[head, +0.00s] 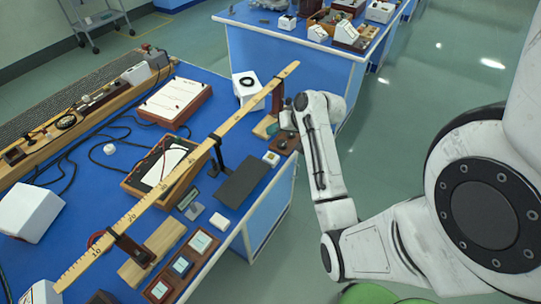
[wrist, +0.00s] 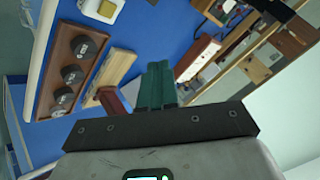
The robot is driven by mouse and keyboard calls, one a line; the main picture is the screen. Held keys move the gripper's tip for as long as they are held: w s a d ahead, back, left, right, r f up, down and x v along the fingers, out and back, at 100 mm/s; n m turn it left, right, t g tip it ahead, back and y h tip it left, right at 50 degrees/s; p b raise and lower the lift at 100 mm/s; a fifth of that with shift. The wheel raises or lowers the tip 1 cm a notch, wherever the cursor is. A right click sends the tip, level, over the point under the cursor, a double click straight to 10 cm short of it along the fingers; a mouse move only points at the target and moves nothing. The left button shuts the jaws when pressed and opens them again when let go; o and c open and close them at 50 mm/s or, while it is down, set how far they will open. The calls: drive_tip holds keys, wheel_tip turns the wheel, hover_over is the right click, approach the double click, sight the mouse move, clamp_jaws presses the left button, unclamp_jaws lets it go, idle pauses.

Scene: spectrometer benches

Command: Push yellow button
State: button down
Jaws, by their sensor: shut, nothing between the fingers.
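A small white box with a yellow button (head: 271,158) on top sits near the right edge of the blue bench, just right of a dark flat panel. In the wrist view, the yellow button (wrist: 107,8) shows on its white box at the top edge, partly cut off. My gripper (wrist: 158,72) points its green fingers over the bench; they are together with nothing between them. The button lies up and left of the fingertips in that view, apart from them. In the head view my arm's end is beside the bench's right edge, and the fingers are hard to make out.
A brown board with several dark round pieces (wrist: 75,75) lies close to the fingers, beside a pale wood block (wrist: 122,68). A long wooden ruler (head: 180,172) spans the bench on stands. A dark flat panel (head: 243,180) lies left of the button.

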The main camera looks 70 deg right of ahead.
drive_tip(key=shift+f, duration=0.15)
drive_tip(key=b, duration=0.7)
hover_over(274, 158)
wheel_tip(274, 158, down, 7)
drive_tip(key=shift+r, duration=0.2)
drive_tip(key=shift+f+b, duration=0.55)
drive_tip(key=shift+f, duration=0.45)
drive_tip(key=shift+f, duration=0.2)
idle(0.7)
drive_tip(key=shift+f, duration=0.2)
drive_tip(key=shift+f, duration=0.45)
idle(0.8)
drive_tip(key=shift+r, duration=0.1)
drive_tip(key=shift+r+p, duration=0.8)
drive_tip(key=shift+p, duration=0.05)
